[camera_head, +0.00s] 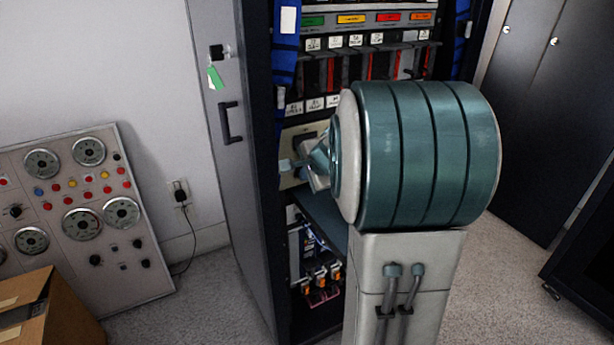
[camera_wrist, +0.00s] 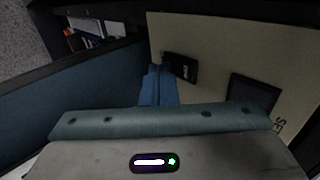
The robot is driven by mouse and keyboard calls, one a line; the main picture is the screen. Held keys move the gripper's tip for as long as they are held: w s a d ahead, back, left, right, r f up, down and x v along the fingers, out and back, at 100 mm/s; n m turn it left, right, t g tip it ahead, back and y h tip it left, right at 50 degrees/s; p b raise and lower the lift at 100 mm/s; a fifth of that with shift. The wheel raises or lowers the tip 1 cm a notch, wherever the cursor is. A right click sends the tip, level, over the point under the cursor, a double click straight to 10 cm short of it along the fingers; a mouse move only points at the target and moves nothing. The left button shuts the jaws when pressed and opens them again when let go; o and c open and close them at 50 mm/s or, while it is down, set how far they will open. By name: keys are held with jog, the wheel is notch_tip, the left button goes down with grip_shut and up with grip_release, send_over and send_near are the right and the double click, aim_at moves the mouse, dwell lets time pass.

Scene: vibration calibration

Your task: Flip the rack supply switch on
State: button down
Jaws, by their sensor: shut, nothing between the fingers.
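The open equipment rack (camera_head: 262,120) stands in the middle of the head view. A beige panel (camera_head: 290,136) in it is partly hidden by my arm. In the wrist view, the panel (camera_wrist: 215,40) carries a black switch-like part (camera_wrist: 181,67) and a dark rectangular part (camera_wrist: 252,94). I cannot tell whether the switch is on or off. My gripper (camera_wrist: 156,70) is shut and empty, its blue fingertips just beside the black part; contact cannot be made out. In the head view my gripper (camera_head: 286,165) is at the panel's lower left.
The rack's grey door (camera_head: 222,180) stands open at left. Above the panel are labelled modules (camera_head: 350,41). A blue shelf (camera_head: 322,222) and orange-tipped connectors (camera_head: 321,273) lie below. A gauge console (camera_head: 90,225) and cardboard box (camera_head: 60,315) stand at left.

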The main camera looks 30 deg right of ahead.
jog(key=shift+w+f+b, duration=0.1)
jog(key=shift+f+b, duration=0.2)
jog(key=shift+b, duration=0.8)
jog(key=shift+r, duration=0.35)
jog(key=shift+r+p, duration=0.75)
jog(key=shift+p, duration=0.05)
